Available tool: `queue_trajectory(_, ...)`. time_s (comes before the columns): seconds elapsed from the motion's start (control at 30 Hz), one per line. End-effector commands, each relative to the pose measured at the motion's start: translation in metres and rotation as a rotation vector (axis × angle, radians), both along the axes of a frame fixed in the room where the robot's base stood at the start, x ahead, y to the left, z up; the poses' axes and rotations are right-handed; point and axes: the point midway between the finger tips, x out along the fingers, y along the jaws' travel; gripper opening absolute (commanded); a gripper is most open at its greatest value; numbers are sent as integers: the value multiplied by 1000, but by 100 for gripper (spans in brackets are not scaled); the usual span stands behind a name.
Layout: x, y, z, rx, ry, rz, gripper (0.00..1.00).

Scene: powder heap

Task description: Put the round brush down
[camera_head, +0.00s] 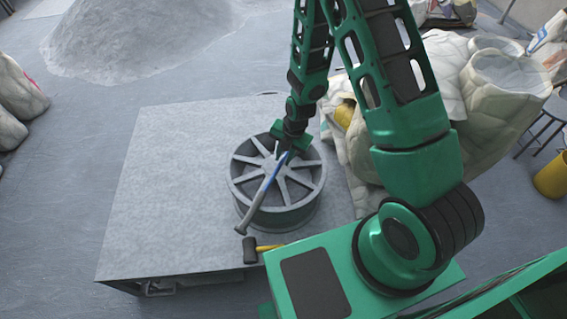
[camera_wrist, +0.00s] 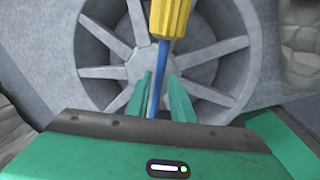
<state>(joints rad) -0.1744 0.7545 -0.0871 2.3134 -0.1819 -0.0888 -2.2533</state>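The round brush (camera_head: 262,190) is a long tool with a blue shaft and a thicker end that looks grey in the head view. In the wrist view the brush (camera_wrist: 170,16) shows a yellow thick end at the top and its blue shaft running down between my fingers. My gripper (camera_head: 288,152) is shut on the shaft above the wheel rim; the exact contact is small in view. The brush slants to the lower left across the wheel rim, its far end past the rim's near edge. I cannot tell whether it touches the rim.
A grey spoked wheel rim (camera_head: 240,197) lies flat on a grey table (camera_head: 160,190). A hammer (camera_head: 250,250) with a yellow handle lies at the table's near edge. The table's left side is clear. Pale sacks (camera_head: 500,75) stand at right; a powder heap (camera_head: 130,35) lies behind.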

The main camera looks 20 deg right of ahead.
Motion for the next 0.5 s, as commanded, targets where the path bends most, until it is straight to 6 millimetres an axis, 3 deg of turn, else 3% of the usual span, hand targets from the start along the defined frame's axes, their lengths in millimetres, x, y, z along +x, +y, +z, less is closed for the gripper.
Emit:
queue_trajectory(0.2,3,3,-19,0,0,0,21)
queue_trajectory(0.47,3,3,-21,0,-1,0,21)
queue_trajectory(0.5,3,3,-21,0,-1,0,16)
